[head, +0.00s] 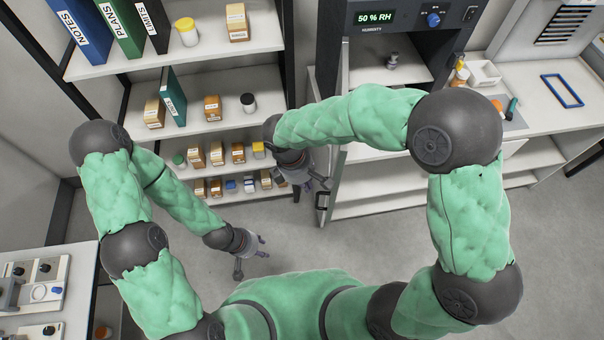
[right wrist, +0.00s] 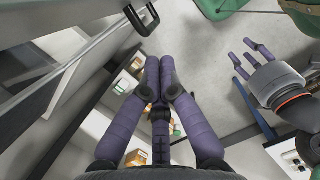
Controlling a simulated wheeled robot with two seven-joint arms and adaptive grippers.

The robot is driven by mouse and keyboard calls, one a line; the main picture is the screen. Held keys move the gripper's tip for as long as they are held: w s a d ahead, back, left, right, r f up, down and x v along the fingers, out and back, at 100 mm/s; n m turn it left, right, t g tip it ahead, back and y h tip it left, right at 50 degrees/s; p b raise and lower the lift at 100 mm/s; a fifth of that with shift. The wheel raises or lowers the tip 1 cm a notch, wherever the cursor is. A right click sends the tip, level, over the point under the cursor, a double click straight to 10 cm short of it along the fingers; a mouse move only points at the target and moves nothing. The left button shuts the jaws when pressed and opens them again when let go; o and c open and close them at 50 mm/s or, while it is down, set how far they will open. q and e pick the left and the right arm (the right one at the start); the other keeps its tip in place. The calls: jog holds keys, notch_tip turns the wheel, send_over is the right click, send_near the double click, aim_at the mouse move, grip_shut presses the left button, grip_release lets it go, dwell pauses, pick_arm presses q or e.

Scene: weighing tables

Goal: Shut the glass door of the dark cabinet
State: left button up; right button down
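The dark cabinet (head: 341,38) with a humidity display stands at the back, right of centre. Its glass door (head: 339,158) is swung open toward me and seen nearly edge-on, with a black handle (head: 321,205) on its near edge. In the right wrist view the door (right wrist: 72,68) runs along the left, its handle (right wrist: 142,20) near the top. My right gripper (head: 316,184) is just left of the door, close to the handle; its fingers are drawn together and hold nothing visible. My left gripper (head: 254,255) hangs lower left over the floor, fingers spread and empty.
An open shelf (head: 205,60) with binders, jars and boxes stands left of the cabinet. A bench (head: 545,115) with a blue frame is to the right. Another table (head: 75,265) with equipment is at the lower left. Floor is clear below the door.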

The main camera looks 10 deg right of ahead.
jog(key=shift+s+d+f+p, duration=0.1)
jog(key=shift+s+d+f, duration=0.15)
jog(key=shift+d, duration=0.45)
jog(key=shift+s+d+f+p, duration=0.1)
jog(key=shift+d+f+p, duration=0.1)
jog(key=shift+d, duration=0.5)
jog(key=shift+s+d+f+p, duration=0.1)
jog(key=shift+s+d+f, duration=0.15)
jog(key=shift+d, duration=0.45)
jog(key=shift+d, duration=0.1)
